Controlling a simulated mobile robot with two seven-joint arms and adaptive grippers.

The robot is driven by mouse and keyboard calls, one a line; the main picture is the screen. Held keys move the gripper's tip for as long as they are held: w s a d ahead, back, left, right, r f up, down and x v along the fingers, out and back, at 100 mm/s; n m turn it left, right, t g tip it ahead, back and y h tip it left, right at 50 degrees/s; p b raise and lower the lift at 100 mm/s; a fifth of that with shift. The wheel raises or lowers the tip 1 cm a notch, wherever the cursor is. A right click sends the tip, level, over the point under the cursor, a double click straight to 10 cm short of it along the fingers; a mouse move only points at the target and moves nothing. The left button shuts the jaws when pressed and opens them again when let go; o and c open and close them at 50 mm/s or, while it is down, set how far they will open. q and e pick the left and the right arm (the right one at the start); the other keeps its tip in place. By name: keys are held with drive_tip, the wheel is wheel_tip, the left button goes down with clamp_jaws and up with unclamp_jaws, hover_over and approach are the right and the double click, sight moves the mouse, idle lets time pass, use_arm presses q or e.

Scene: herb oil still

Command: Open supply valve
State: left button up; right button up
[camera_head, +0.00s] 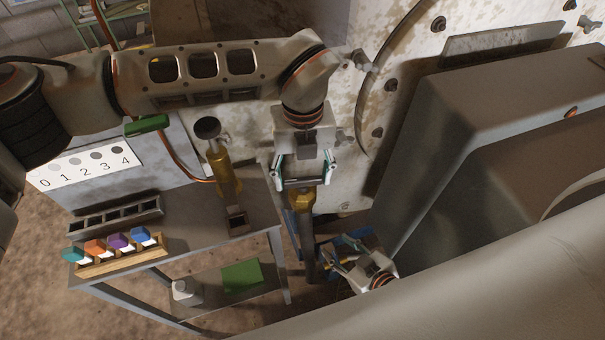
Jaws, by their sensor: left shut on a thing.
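The supply valve appears to be the brass fitting (301,199) on top of a dark upright pipe (308,250) in front of the large pale vessel. My right gripper (340,258) is lower, to the right of the pipe and close to a blue object (347,242). Its fingers are small and partly hidden, so its opening is unclear.
A grey table (262,222) at left bears a brass cylinder (220,170), a slotted dark rack (115,216) and a wooden rack (120,258) with several coloured-top bottles. A green box (241,276) lies on its lower shelf. A grey casing (440,130) limits room at right.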

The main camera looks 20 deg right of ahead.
use_arm(q)
drive_tip(key=m, duration=0.4)
drive_tip(key=shift+m+b, duration=0.3)
drive_tip(key=shift+b, duration=0.05)
drive_tip(key=m, duration=0.2)
drive_tip(key=shift+m, duration=0.4)
drive_tip(key=m, duration=0.2)
drive_tip(key=shift+m+b, duration=0.3)
drive_tip(key=m, duration=0.3)
drive_tip(key=shift+m, duration=1.5)
drive_tip(key=shift+o, duration=0.2)
drive_tip(key=o, duration=1.1)
